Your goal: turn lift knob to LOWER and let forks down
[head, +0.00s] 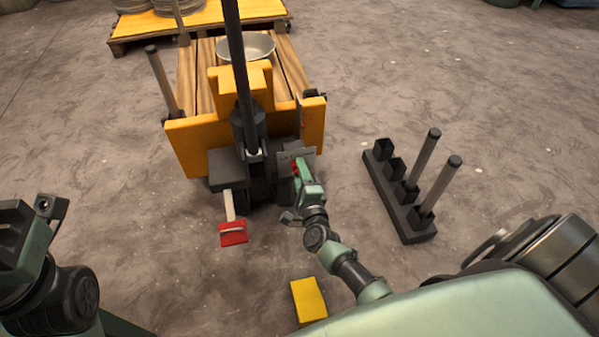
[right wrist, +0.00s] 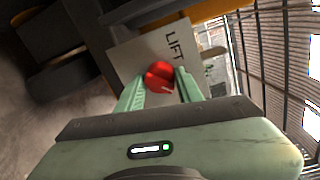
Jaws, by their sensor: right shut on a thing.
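The lift knob is a red round knob (right wrist: 159,75) on a grey plate (right wrist: 125,58) marked LIFT in the right wrist view. Its white pointer mark shows, but the LOWER label cannot be read. My right gripper (head: 297,168) is at the plate on the jack's right side, its green fingers shut on the knob. The yellow pallet jack (head: 190,140) has a black upright handle (head: 238,60). Its forks are hidden under the wooden slatted load (head: 288,75), where a metal bowl (head: 262,46) sits. My left gripper (head: 38,225) is at the left edge, partly cut off.
A red pedal (head: 233,238) sticks out at the jack's front. A black rack (head: 398,205) with two upright bars stands on the floor to the right. A yellow block (head: 309,300) lies near my base. A yellow pallet (head: 140,28) is at the back.

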